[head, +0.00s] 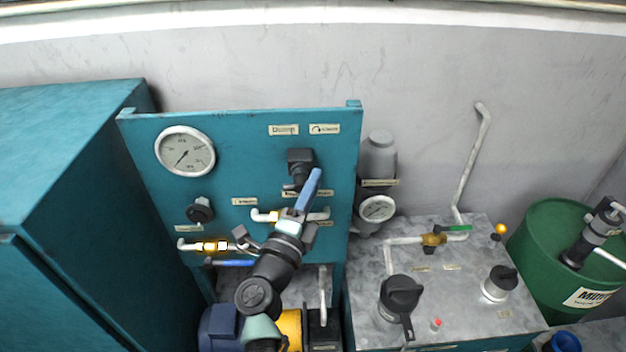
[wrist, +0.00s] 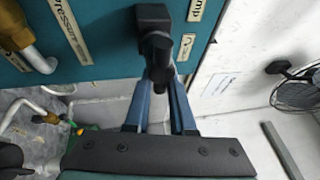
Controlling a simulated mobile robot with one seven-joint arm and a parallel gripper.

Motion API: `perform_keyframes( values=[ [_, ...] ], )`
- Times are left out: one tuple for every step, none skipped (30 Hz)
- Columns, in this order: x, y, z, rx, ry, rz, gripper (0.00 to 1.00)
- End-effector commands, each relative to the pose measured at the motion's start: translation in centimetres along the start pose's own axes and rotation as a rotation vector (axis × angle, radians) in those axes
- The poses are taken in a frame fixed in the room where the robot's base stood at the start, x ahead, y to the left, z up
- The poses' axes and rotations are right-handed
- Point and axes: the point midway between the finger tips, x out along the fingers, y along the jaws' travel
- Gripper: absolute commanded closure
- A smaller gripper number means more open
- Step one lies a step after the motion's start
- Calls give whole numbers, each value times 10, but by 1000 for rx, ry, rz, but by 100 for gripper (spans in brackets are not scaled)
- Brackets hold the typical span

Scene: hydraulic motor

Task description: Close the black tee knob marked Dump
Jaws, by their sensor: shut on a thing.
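The black tee knob marked Dump (head: 300,157) is on the upper right of the teal panel, below a small label (head: 284,130). In the wrist view the knob (wrist: 153,18) is at the top centre, beside a label whose visible letters read "ump" (wrist: 196,9). My gripper (head: 302,190) reaches up to the panel from below. In the wrist view its blue fingers (wrist: 161,75) converge on the dark lower part of the knob and are shut on it. The knob's exact turn is hard to tell because the fingers and arm cover part of it.
A round gauge (head: 185,151) and another black knob (head: 200,210) are on the panel's left. Pipes with a brass fitting (head: 210,246) run below them. A grey tank top (head: 450,290) with valves and a green drum (head: 550,240) stand at the right.

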Motion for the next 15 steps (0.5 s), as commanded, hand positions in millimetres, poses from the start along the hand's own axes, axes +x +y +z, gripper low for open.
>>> perform_keyframes(
  values=[
    [-2, 4, 4, 3, -10, 10, 100],
    [-2, 4, 4, 5, -10, 11, 100],
    [-2, 4, 4, 7, -10, 12, 100],
    [-2, 4, 4, 7, -10, 12, 100],
    [-2, 4, 4, 8, -10, 12, 100],
    [-2, 4, 4, 8, -10, 12, 100],
    [-2, 5, 4, 8, -10, 12, 100],
    [-2, 4, 4, 8, -10, 12, 100],
    [-2, 4, 4, 8, -10, 12, 100],
    [-2, 4, 5, 8, -11, 12, 100],
    [-2, 4, 5, 8, -11, 11, 100],
    [-2, 4, 5, 7, -11, 11, 100],
    [-2, 4, 5, 7, -11, 11, 100],
    [-2, 4, 5, 7, -11, 11, 100],
    [-2, 4, 5, 7, -11, 11, 70]
  ],
)
